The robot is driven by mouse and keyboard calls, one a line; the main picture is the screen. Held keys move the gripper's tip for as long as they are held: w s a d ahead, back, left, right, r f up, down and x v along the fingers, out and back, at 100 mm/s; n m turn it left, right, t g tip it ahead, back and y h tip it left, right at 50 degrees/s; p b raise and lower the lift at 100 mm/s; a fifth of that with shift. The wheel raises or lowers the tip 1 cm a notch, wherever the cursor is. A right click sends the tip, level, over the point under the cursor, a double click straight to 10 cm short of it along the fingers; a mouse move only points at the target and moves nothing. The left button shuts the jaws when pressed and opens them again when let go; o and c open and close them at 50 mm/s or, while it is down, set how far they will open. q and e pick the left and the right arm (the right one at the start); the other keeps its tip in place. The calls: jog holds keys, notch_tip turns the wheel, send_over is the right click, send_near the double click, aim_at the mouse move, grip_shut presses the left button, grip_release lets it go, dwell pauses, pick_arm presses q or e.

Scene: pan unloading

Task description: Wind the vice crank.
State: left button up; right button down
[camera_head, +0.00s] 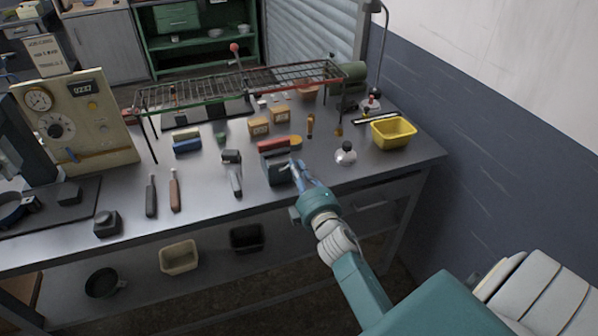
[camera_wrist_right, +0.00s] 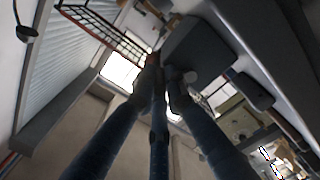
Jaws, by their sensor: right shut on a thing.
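The vice (camera_head: 277,172) is a dark grey block near the front edge of the bench, right of the middle in the head view. In the wrist view it looks like the large dark grey body (camera_wrist_right: 203,55) beyond the fingertips. My right gripper (camera_head: 297,170) is at the vice's right side, its fingers shut on the crank. My left gripper is in neither view.
A wire rack (camera_head: 235,88) stands over the bench behind the vice. A yellow bin (camera_head: 393,133) and a small flask (camera_head: 346,155) are to the right. A clamp-like grey tool (camera_head: 232,172) lies left of the vice. A panel box (camera_head: 75,120) stands at left.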

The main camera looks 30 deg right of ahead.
jog(key=n, duration=0.2)
jog(key=a+r+n, duration=0.1)
jog(key=n, duration=0.1)
jog(key=shift+w+a+r+n, duration=0.1)
jog(key=shift+w+r+n, duration=0.1)
jog(key=shift+n, duration=0.1)
jog(key=shift+w+a+r+n, duration=0.15)
jog(key=shift+a+n, duration=0.15)
jog(key=shift+n, duration=0.6)
jog(key=shift+s+a+r+n, duration=0.1)
jog(key=shift+a+n, duration=0.15)
jog(key=shift+n, duration=0.65)
jog(key=shift+a, duration=0.1)
jog(key=c, duration=1.8)
grip_release()
jog(key=shift+w, duration=0.1)
jog(key=v, duration=1.2)
